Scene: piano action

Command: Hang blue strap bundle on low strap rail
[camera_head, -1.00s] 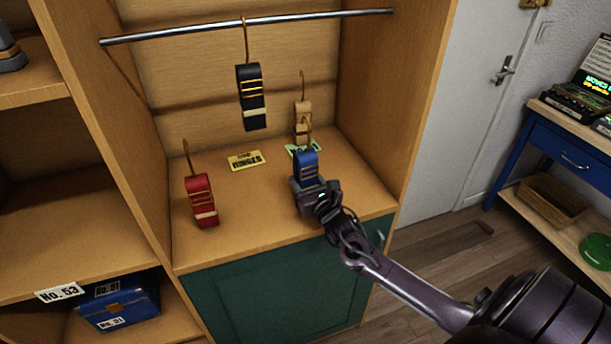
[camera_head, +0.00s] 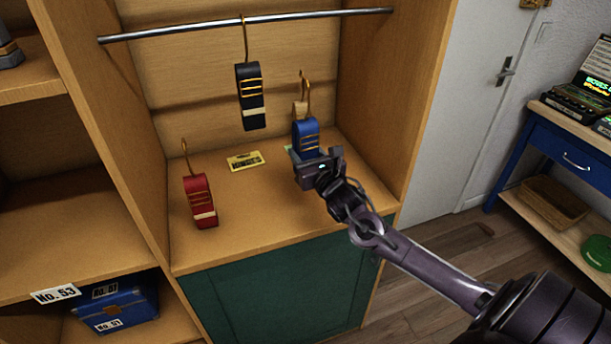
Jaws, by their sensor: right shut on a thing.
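The blue strap bundle (camera_head: 306,131) is upright, with its gold hook at the top. My right gripper (camera_head: 315,165) is shut on its lower part and holds it above the cabinet's wooden shelf. The metal strap rail (camera_head: 200,29) spans the cabinet above. A black strap bundle (camera_head: 250,97) hangs from the rail by its gold hook, to the left of the blue bundle and higher. My left gripper is not in view.
A red strap bundle (camera_head: 201,200) stands on the shelf at the left. A yellow label (camera_head: 245,161) lies on the shelf. The cabinet's right side wall (camera_head: 393,100) stands near my right arm. The rail is bare to the right of the black bundle.

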